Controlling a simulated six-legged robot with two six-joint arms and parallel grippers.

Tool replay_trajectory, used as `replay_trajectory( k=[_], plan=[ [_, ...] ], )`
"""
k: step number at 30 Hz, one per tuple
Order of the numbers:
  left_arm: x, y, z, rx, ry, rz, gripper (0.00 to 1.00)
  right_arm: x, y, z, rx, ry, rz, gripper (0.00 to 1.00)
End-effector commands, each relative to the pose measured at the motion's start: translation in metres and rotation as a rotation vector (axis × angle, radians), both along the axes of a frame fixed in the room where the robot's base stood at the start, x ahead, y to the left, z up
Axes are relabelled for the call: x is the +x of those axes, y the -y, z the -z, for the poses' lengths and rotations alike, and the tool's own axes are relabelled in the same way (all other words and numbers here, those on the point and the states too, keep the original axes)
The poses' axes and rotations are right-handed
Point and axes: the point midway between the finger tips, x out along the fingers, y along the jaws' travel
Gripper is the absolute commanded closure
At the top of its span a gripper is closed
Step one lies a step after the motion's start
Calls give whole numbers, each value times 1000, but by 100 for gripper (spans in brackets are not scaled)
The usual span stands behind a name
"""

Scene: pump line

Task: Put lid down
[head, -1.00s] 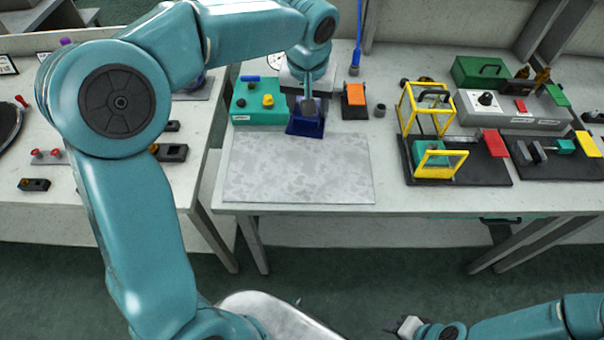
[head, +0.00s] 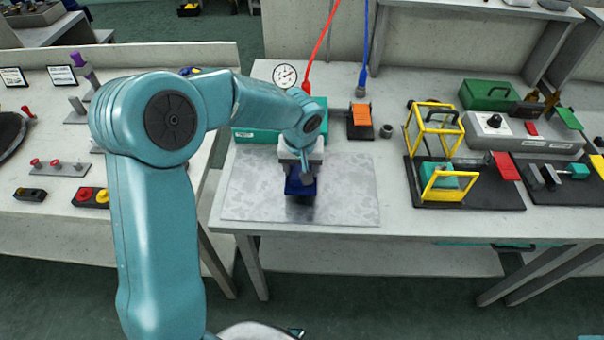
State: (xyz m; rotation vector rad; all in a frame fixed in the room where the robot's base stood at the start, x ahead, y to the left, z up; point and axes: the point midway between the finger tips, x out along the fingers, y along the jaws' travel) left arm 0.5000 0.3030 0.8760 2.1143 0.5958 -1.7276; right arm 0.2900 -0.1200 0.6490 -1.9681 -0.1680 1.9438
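My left gripper (head: 303,176) points down over the grey speckled mat (head: 345,190) in the middle of the bench. It appears shut on a dark blue lid (head: 301,187), whose top is partly hidden by the gripper. The lid is at or just above the mat, with a dark shadow close under its front edge. I cannot tell whether it touches. Behind my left wrist stands a green-teal box (head: 257,135), partly hidden by the arm. My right gripper is out of view.
A round gauge (head: 285,75), a red hose (head: 318,52) and an orange-topped block (head: 361,117) stand behind the mat. A yellow frame (head: 436,130) on a black base is to the right. The mat's right part is clear.

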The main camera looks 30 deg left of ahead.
Motion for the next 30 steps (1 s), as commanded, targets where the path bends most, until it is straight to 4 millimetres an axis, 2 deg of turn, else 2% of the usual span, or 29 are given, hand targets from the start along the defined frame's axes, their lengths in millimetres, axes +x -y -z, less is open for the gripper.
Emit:
replay_trajectory(
  k=[1,5,17,18,20,21,30],
  plan=[
    [-1,1,11,0,-6,1,73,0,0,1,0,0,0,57],
    [0,1,26,-1,-3,1,73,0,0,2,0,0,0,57],
    [1,1,31,-1,-1,0,73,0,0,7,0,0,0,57],
    [1,1,31,-1,-1,0,38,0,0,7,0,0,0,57],
    [1,1,30,0,-1,1,19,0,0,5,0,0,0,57],
    [1,1,30,0,-1,1,16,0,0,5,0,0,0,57],
    [1,1,27,0,-1,1,16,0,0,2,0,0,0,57]
  ],
)
